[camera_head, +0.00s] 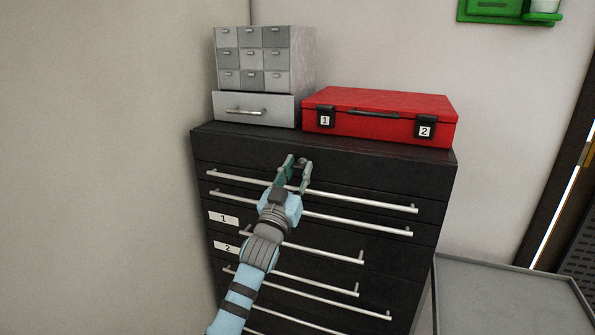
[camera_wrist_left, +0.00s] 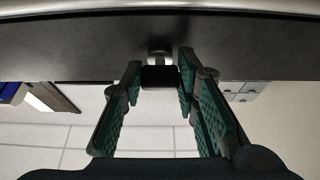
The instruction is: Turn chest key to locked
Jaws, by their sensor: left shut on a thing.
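The black tool chest (camera_head: 232,143) stands against the wall, with several drawers and long silver handles. The chest key (camera_wrist_left: 160,77) shows in the left wrist view as a dark block in front of a silver round lock (camera_wrist_left: 158,57) on the chest's top front panel. My left gripper (camera_head: 297,168) has its green fingers on either side of the key and is shut on it. In the head view the fingers and wrist largely hide the key. The lock's marks are not readable. My right gripper is not in view.
A red case (camera_head: 385,122) and a grey small-drawer cabinet (camera_head: 303,60) stand on top of the chest. Long drawer handles (camera_head: 350,225) stick out below my left gripper. A grey surface (camera_head: 500,290) is at the lower right.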

